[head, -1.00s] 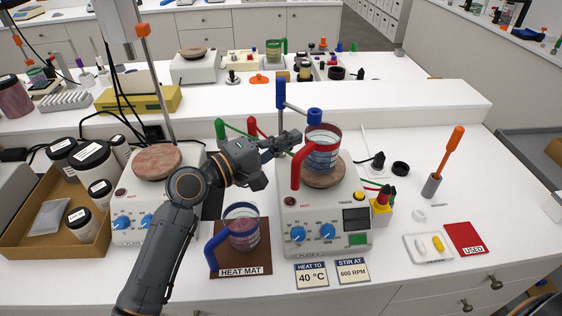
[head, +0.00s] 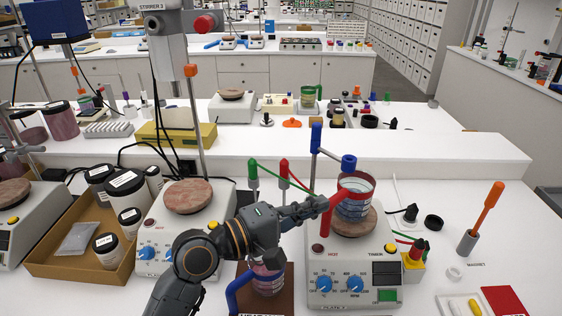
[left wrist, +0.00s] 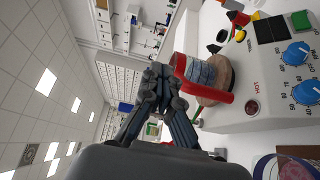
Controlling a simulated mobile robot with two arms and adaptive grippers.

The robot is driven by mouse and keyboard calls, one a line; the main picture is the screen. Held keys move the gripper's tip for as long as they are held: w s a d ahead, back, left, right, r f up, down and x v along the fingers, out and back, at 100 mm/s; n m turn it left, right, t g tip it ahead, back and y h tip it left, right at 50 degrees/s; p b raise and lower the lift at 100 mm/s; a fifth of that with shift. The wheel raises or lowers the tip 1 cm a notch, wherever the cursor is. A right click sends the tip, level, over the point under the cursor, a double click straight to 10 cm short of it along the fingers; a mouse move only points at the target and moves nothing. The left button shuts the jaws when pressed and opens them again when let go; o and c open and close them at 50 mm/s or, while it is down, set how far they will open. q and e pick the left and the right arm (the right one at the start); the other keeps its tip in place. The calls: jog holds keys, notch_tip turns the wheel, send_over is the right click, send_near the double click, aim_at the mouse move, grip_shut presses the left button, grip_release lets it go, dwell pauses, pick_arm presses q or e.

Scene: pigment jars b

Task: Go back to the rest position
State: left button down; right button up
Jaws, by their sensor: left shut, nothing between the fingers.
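My left gripper (head: 318,207) is shut and empty. Its fingertips are right beside the red handle of a glass beaker (head: 355,203); I cannot tell whether they touch it. The beaker stands upright on the round top of the right hot plate (head: 353,283) and holds bluish contents. In the left wrist view the shut fingers (left wrist: 158,82) reach up close to the beaker (left wrist: 198,72) and its red handle. A second beaker with a blue handle (head: 268,281) stands on the brown heat mat (head: 284,301), partly hidden by my left arm. My right gripper is not in view.
A blue-topped stand (head: 316,140) rises behind the beaker, with green and red posts nearby. Another hot plate (head: 186,228) and a box of jars (head: 55,262) are left. An orange-handled tool (head: 486,208) stands right. The back shelf edge lies beyond.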

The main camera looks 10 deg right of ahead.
pick_arm(q)
jog(key=s+a+f+m+y, duration=0.1)
jog(key=s+a+f+y, duration=0.1)
jog(key=a+f, duration=0.3)
jog(key=s+a+f+t+y, duration=0.1)
jog(key=s+a+f+y, duration=0.1)
jog(key=a+f, duration=0.3)
jog(key=s+a+f+m+y, duration=0.1)
jog(key=a+f+y, duration=0.3)
jog(key=f, duration=0.6)
jog(key=shift+s+a+f+m+t, duration=0.15)
jog(key=shift+s+a+t, duration=0.1)
jog(key=shift+a, duration=0.2)
jog(key=shift+s+a+r+m+t, duration=0.1)
jog(key=shift+s+a+m+t, duration=0.1)
jog(key=shift+a, duration=0.25)
jog(key=s+a+f+m+g+y, duration=0.1)
jog(key=s+a+f+g+y, duration=0.1)
jog(key=s+a+f+y, duration=0.55)
jog(key=s+a+f+m+g+y, duration=0.25)
jog(key=s+a, duration=0.55)
jog(key=a, duration=0.6)
notch_tip(320, 180, down, 28)
jog(key=s, duration=0.3)
jog(key=s+a+f+g, duration=0.1)
jog(key=s+a+f, duration=0.1)
jog(key=s+f, duration=1.2)
jog(key=shift+s+f+n+h, duration=0.3)
jog(key=shift+s+f, duration=0.1)
jog(key=shift+s, duration=0.35)
